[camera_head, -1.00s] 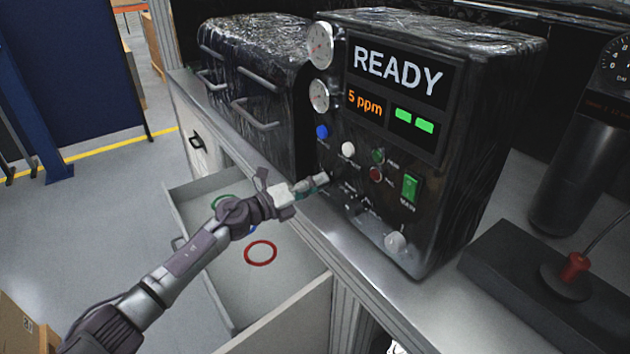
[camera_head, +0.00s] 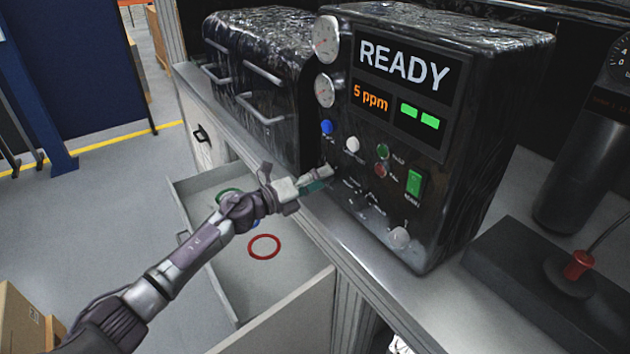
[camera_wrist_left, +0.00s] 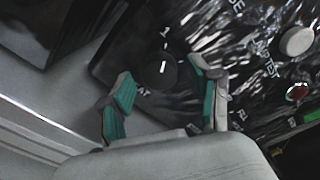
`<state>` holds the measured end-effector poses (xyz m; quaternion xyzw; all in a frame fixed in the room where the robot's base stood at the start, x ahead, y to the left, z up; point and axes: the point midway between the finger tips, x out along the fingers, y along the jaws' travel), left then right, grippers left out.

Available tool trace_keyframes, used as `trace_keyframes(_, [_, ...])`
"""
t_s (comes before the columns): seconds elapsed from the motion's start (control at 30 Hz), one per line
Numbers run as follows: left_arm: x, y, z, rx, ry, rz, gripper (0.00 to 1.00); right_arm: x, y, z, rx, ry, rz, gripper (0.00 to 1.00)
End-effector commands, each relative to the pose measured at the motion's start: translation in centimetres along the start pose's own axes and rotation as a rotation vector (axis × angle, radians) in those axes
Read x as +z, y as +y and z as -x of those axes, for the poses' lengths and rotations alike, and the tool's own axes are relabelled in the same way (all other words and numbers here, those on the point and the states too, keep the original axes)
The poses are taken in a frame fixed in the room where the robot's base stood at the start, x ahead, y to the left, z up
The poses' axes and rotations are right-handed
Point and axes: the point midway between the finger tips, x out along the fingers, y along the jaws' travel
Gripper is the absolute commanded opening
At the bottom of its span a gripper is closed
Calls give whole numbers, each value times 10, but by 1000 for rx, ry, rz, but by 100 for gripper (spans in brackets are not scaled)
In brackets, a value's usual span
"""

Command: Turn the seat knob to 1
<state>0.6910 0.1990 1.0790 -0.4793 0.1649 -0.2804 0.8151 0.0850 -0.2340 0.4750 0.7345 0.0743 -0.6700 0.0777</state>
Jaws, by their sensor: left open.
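The seat knob (camera_wrist_left: 150,75) is black with a short white line, and shows in the left wrist view on the dark panel of the machine (camera_head: 475,150). A white digit 1 is printed above it, and part of the label, "AT", below. The white line runs roughly toward the 1; whether it lines up exactly I cannot tell. My left gripper (camera_head: 327,180) is at the panel's lower left. Its teal-padded fingers (camera_wrist_left: 163,80) are open, one on each side of the knob; contact is not clear. In the head view the gripper largely hides the knob. My right gripper is not in view.
The display (camera_head: 402,80) reads READY and 5 ppm. A white button (camera_head: 352,144), a blue button (camera_head: 327,127) and a green switch (camera_head: 414,184) are close by on the panel. An open drawer (camera_head: 290,310) below holds a red ring (camera_head: 264,246).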

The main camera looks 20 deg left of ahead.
Motion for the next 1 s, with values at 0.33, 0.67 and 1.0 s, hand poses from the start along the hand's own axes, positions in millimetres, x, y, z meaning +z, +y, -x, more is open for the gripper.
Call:
trace_keyframes(0.33, [-1, 2, 52, 5, 2, -2, 63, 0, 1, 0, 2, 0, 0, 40])
trace_keyframes(0.67, [-1, 2, 110, 3, 1, 3, 63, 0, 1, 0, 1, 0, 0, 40])
trace_keyframes(1.0, [0, 0, 120, 0, 0, 0, 63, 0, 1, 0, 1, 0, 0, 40])
